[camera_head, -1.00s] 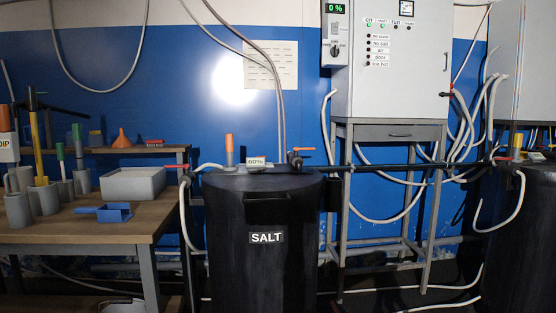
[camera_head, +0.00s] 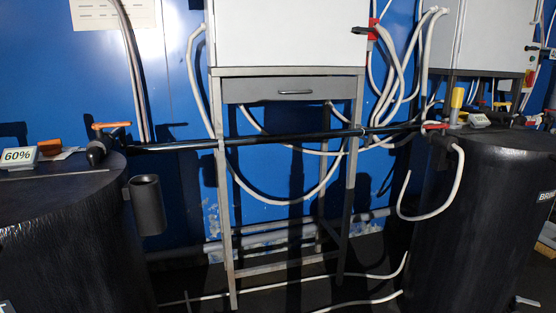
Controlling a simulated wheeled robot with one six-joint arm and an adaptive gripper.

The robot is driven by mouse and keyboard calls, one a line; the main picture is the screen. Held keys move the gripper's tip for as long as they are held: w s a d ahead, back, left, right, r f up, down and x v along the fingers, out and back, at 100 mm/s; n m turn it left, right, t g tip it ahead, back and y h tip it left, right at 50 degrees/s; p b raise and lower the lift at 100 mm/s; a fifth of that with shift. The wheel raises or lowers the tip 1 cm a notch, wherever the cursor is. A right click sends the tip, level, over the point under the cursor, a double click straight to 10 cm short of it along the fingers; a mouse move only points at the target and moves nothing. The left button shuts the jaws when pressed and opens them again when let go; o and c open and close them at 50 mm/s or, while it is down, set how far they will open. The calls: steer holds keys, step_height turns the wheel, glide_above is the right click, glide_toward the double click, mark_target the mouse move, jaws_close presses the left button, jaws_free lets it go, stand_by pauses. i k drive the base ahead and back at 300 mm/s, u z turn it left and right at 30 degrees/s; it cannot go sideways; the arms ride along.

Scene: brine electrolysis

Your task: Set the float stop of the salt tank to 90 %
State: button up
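The salt tank (camera_head: 60,230) is a large black drum at the left, cut off by the left edge. A small display on its top (camera_head: 19,156) reads 60 %. An orange block (camera_head: 49,147) stands just right of the display; which part is the float stop I cannot tell. A valve with an orange handle (camera_head: 111,125) sits at the right of the lid, where a black pipe starts. A thin grey rod or edge line runs across the lid. The SALT label is out of view, except perhaps a white corner at the lower left. My gripper is not in view.
A grey metal stand with a drawer (camera_head: 293,90) under a white cabinet (camera_head: 290,30) fills the middle. A black pipe (camera_head: 280,138) runs across to a second black drum (camera_head: 490,230) at the right. A dark cup (camera_head: 147,205) hangs on the salt tank's right side. Hoses trail on the floor.

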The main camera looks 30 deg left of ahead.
mark_target(51, 147)
steer(key=u, duration=0.5)
steer(key=i, duration=1.8)
steer(key=u, duration=1.15)
